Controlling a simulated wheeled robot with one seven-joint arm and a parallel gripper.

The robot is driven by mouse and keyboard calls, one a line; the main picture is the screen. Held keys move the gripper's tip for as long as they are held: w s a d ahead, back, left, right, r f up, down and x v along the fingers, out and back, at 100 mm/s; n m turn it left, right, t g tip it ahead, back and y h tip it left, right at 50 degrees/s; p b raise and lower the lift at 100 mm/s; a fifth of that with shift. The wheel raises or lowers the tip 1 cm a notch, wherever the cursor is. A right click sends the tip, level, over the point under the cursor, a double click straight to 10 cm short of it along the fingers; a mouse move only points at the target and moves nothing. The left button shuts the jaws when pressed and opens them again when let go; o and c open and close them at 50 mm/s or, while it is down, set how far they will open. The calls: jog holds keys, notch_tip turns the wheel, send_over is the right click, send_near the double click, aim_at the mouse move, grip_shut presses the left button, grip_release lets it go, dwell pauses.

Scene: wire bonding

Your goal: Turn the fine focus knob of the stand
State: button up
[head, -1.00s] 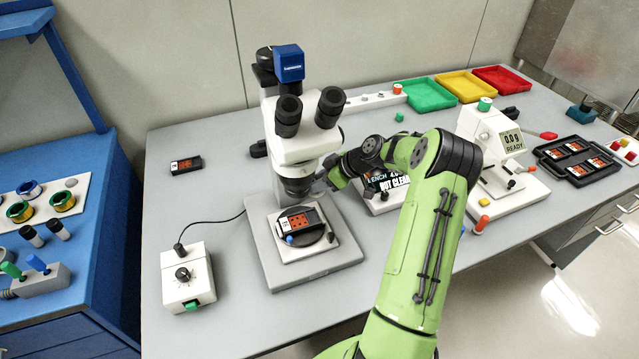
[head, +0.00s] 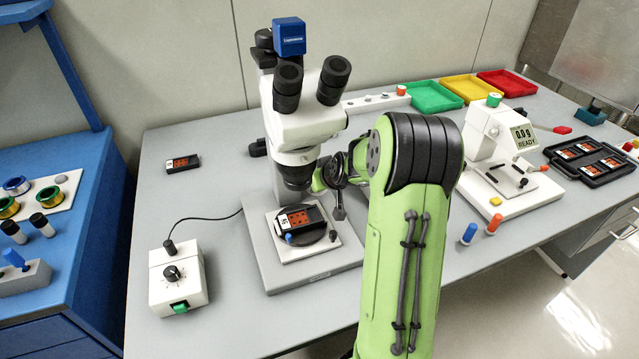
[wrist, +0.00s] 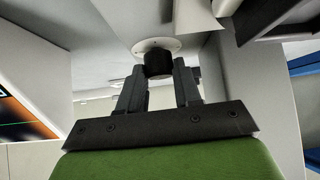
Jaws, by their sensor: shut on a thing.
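The stereo microscope (head: 303,128) stands upright on its grey stand base (head: 268,268), with a black and orange device on the stage under its lens. The fine focus knob (wrist: 158,66) is a short dark cylinder on a round white disc in the wrist view. My gripper (wrist: 159,82) has a finger on each side of the knob and is shut on it. In the head view my gripper (head: 322,178) is beside the microscope's right side, and the knob and fingertips are hidden there.
A white control box (head: 179,280) with a dial stands left of the stand, its cable running behind. A white instrument (head: 490,140) with a display stands to the right. Green (head: 433,97), yellow (head: 467,86) and red (head: 507,83) trays are at the back.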

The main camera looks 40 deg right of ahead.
jog(key=shift+m+h, duration=0.3)
jog(key=shift+m, duration=0.1)
jog(key=o, duration=1)
jog(key=shift+o, duration=0.2)
jog(key=p+v, duration=0.1)
jog(key=v, duration=0.3)
jog(key=shift+r, duration=0.25)
jog(key=s+a, duration=0.1)
jog(key=s, duration=0.3)
jog(key=s+a, duration=0.1)
jog(key=s, duration=0.3)
jog(key=s+a, duration=0.1)
jog(key=s, duration=0.3)
jog(key=shift+s+r, duration=0.1)
jog(key=shift+s, duration=0.1)
